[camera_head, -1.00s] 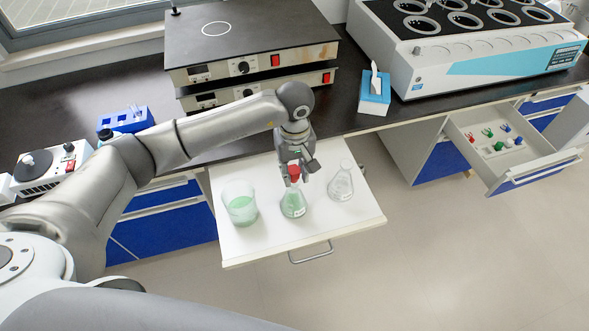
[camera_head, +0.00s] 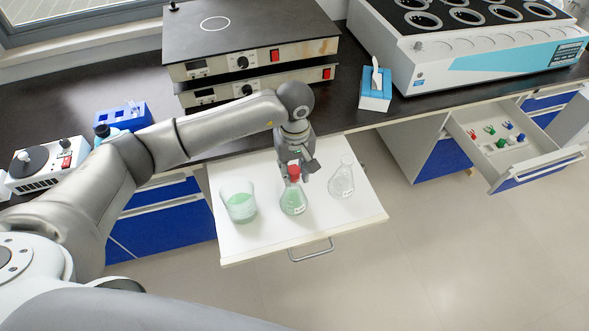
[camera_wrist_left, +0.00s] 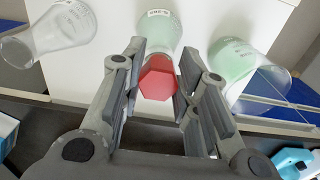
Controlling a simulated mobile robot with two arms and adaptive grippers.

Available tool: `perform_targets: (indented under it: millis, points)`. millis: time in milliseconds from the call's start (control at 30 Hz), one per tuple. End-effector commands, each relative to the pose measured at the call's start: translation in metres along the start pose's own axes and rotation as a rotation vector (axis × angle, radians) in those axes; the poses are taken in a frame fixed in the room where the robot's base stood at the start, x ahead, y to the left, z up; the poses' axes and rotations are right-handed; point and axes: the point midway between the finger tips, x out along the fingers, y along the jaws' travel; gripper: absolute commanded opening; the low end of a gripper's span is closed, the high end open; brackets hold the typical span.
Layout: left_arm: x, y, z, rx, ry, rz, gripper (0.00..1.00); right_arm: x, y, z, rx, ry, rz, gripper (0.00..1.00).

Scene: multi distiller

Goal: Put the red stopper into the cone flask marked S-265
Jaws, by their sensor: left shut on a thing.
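The red stopper (camera_head: 294,172) is at the mouth of a cone flask with green liquid (camera_head: 293,202) in the middle of the pulled-out white board. My left gripper (camera_head: 297,167) points down over that flask, shut on the red stopper. In the left wrist view the stopper's hexagonal top (camera_wrist_left: 157,78) sits between the fingers (camera_wrist_left: 157,85), with the labelled flask (camera_wrist_left: 157,32) right behind it. The label is too small to read surely. Whether the stopper is fully seated cannot be told. My right gripper is not in view.
An open drawer (camera_head: 527,160) at the right holds several coloured stoppers. Stacked hotplates (camera_head: 251,60) stand behind.

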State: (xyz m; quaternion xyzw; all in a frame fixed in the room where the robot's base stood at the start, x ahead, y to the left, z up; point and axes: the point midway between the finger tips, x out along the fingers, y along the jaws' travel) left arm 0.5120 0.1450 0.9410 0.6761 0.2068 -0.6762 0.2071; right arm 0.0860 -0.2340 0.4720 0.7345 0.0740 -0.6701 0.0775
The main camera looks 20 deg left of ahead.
Motion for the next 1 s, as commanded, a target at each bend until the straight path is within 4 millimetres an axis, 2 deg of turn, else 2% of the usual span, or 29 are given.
perform_targets:
  millis: [600, 633, 800, 1000]
  points:
    - [0.0071, -0.0001, -0.0001, 0.0, 0.0, 0.0, 0.2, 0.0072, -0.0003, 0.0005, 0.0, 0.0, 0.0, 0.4]
    - [0.0071, -0.0001, -0.0001, 0.0, 0.0, 0.0, 0.32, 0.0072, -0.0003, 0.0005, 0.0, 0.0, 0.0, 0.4]
    - [0.0071, -0.0001, -0.0001, 0.0, 0.0, 0.0, 0.53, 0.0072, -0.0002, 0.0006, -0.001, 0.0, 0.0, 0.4]
    - [0.0071, -0.0001, -0.0001, 0.0, 0.0, 0.0, 0.54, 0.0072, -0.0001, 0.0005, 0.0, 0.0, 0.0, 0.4]
